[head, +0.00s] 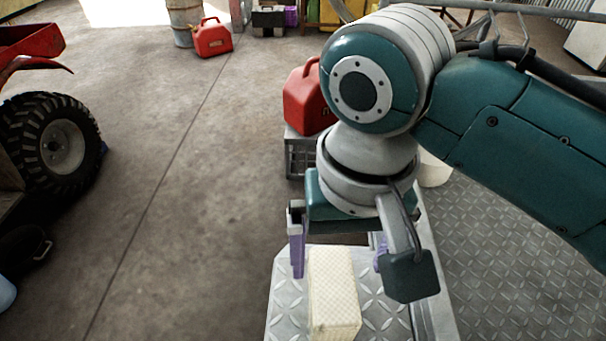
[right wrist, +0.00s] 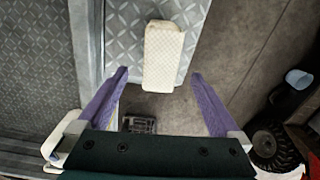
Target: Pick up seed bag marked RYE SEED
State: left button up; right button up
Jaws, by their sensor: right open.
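A cream, finely patterned block-shaped bag (head: 333,290) lies on a raised metal diamond-plate surface (head: 285,300) at the bottom of the head view. It also shows in the right wrist view (right wrist: 163,55). No RYE SEED marking can be read on it. My right gripper (head: 338,264) has purple fingers spread wide and holds nothing. In the head view it is at the bag's far end, with one finger left of the bag and the other to its right. In the right wrist view the bag lies between and beyond the fingertips (right wrist: 158,77). My left gripper is not in view.
A red fuel can (head: 305,100) stands on a grey crate (head: 299,155) behind my gripper. A pale container (head: 434,170) is partly hidden by my right arm. A red vehicle with a knobbly tyre (head: 58,145) stands left. The concrete floor between is clear.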

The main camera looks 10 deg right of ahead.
aim_at(336, 279)
jog(key=shift+w+d+f+b, duration=0.1)
jog(key=shift+w+f+b, duration=0.05)
jog(key=shift+f, duration=0.3)
jog(key=shift+w+f+b, duration=0.1)
jog(key=shift+f+b, duration=0.05)
jog(key=shift+f, duration=0.3)
notch_tip(336, 279, down, 3)
jog(key=shift+f+b, duration=0.2)
jog(key=shift+b, duration=0.55)
jog(key=shift+f, duration=0.7)
jog(key=f+b, duration=0.2)
jog(key=f, duration=0.3)
jog(key=shift+s+a+b, duration=0.1)
jog(key=shift+a+b, duration=0.15)
jog(key=shift+b, duration=0.15)
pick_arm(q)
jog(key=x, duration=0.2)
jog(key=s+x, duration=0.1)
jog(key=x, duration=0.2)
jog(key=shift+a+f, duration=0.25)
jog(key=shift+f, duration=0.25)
pick_arm(e)
jog(key=shift+r, duration=0.1)
jog(key=shift+c, duration=0.4)
jog(key=c, duration=1.5)
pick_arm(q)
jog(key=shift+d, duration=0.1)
pick_arm(e)
grip_shut()
